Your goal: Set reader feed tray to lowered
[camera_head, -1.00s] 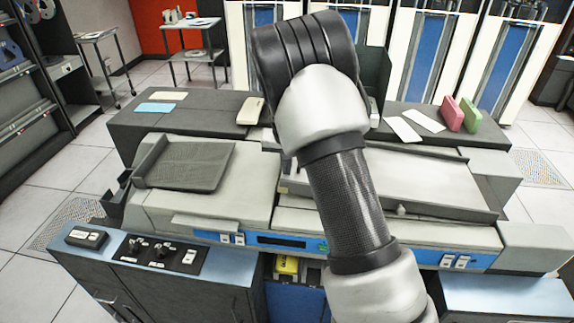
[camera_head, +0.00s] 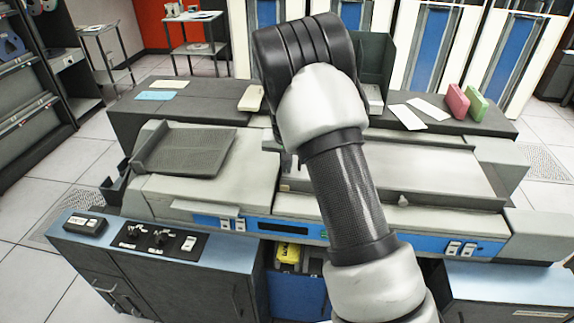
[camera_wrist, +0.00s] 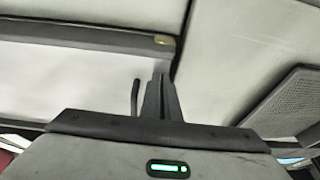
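The card reader (camera_head: 155,200) is a wide pale grey machine with a blue front strip. A dark mesh tray (camera_head: 185,150) lies tilted on its left part, and it also shows at the right of the wrist view (camera_wrist: 292,102). A long grey plate with a dark rim (camera_head: 425,175) lies on the right part. I cannot tell for certain which one is the feed tray. My gripper (camera_wrist: 163,95) looks shut and empty in the wrist view, close to a pale panel with a dark edge. A thin dark hooked piece (camera_wrist: 135,97) stands beside the fingers. My arm hides the reader's middle in the head view.
A control panel with knobs (camera_head: 158,240) is at the front left. Cards (camera_head: 428,116) and pink and green blocks (camera_head: 457,101) lie on the back ledge. An upright dark holder (camera_head: 377,65) stands behind my arm. Open floor shows at the left.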

